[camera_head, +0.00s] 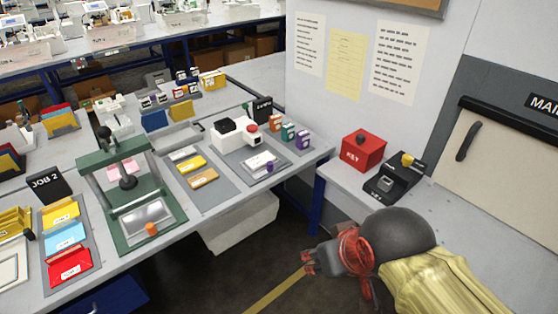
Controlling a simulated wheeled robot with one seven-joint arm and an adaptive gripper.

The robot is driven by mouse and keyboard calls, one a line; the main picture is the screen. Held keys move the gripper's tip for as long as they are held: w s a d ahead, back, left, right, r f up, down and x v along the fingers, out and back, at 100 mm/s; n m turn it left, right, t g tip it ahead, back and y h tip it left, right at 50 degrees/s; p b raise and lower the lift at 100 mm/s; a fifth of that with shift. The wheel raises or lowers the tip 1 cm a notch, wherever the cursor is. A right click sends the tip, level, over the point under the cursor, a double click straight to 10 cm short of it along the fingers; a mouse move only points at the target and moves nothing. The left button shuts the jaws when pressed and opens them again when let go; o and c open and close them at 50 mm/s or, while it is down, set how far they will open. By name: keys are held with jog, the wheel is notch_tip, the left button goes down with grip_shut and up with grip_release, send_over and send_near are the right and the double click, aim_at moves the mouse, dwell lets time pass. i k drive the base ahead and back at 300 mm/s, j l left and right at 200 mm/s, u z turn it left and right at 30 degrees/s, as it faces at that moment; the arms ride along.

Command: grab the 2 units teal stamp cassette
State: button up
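A teal stamp cassette (288,132) stands upright near the right end of the workbench. It is between an orange cassette (275,122) and a purple cassette (302,140), with small gaps between them. Its label is too small to read, so I cannot confirm the units. My gripper (308,262) is at the lower middle, over the floor in front of the bench, well below and apart from the cassettes in the picture. It points left. Its fingers are too small to tell whether they are open or shut, and I see nothing held.
A white machine with a red knob (234,132) stands left of the cassettes; a black sign (262,109) stands behind them. A green press (130,190) is further left. A red KEY box (363,150) and a black device (395,178) sit on the right counter.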

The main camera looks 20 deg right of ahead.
aim_at(288, 130)
jog(key=i+l+z, duration=0.1)
jog(key=i, duration=0.5)
jog(key=i+l, duration=0.25)
jog(key=i, duration=0.35)
jog(key=i+l+z, duration=0.15)
jog(key=i, duration=0.45)
